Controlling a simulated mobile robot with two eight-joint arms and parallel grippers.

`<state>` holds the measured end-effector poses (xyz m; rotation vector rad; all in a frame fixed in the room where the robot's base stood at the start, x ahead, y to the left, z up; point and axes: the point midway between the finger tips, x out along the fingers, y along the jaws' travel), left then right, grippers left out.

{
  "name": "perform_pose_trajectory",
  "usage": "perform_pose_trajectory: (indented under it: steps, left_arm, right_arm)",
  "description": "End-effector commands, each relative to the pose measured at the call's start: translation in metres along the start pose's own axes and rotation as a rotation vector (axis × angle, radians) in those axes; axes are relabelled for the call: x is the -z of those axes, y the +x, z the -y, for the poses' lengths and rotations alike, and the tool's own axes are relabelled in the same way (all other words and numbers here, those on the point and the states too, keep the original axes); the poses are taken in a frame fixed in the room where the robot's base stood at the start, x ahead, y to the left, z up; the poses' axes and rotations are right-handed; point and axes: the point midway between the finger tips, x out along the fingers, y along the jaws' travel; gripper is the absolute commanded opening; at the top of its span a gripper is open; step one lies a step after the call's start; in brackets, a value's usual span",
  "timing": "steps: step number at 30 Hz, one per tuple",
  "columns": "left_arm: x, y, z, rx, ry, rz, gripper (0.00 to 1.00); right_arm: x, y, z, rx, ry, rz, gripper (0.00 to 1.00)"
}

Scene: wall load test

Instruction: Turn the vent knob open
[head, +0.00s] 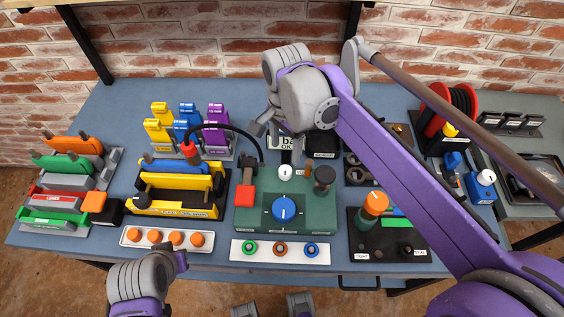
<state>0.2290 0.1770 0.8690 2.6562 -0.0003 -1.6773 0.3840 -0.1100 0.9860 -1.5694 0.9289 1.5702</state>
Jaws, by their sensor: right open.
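A green test unit (246,218) stands at the middle of the table. It carries a large blue dial (284,209) with a white pointer line, a small white knob (285,172), a black round-topped knob (324,176) and a red block (245,196). I cannot read which of these is labelled vent. My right gripper (266,127) is open and empty, above and behind the unit, apart from its knobs. Its arm crosses from the lower right. My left gripper (176,256) is at the lower left, near the table's front edge; its jaw opening is unclear.
A white strip with coloured rings (265,250) lies before the unit, and a tray of orange knobs (153,246) lies left of it. A yellow pump-like unit (207,198) with a black hose (232,127) stands left. An orange-topped post (376,204) stands right.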

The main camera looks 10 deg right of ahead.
Motion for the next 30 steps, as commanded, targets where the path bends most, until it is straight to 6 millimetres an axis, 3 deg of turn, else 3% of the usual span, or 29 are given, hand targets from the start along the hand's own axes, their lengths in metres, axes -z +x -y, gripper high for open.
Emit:
perform_pose_trajectory:
  steps: [9,15,26,27,30]
  left_arm:
    - [-0.004,0.006,0.0,0.0,0.0,0.003,0.0]
    - [-0.006,0.009,0.0,0.0,0.0,0.003,0.0]
    - [-0.006,0.009,0.0,0.0,0.0,0.004,0.0]
    - [-0.006,0.009,0.0,0.0,0.0,0.004,0.0]
    - [-0.006,0.009,0.0,0.0,0.0,0.004,0.0]
  right_arm:
    - [0.0,0.061,0.0,0.001,-0.001,0.0,0.74]
    - [0.0,0.085,0.0,0.001,-0.002,0.0,0.74]
    - [0.0,0.092,0.0,0.002,-0.002,0.0,0.74]
    - [0.0,0.092,0.0,0.002,-0.002,0.0,0.72]
    - [0.0,0.091,0.0,0.002,-0.002,0.0,0.54]
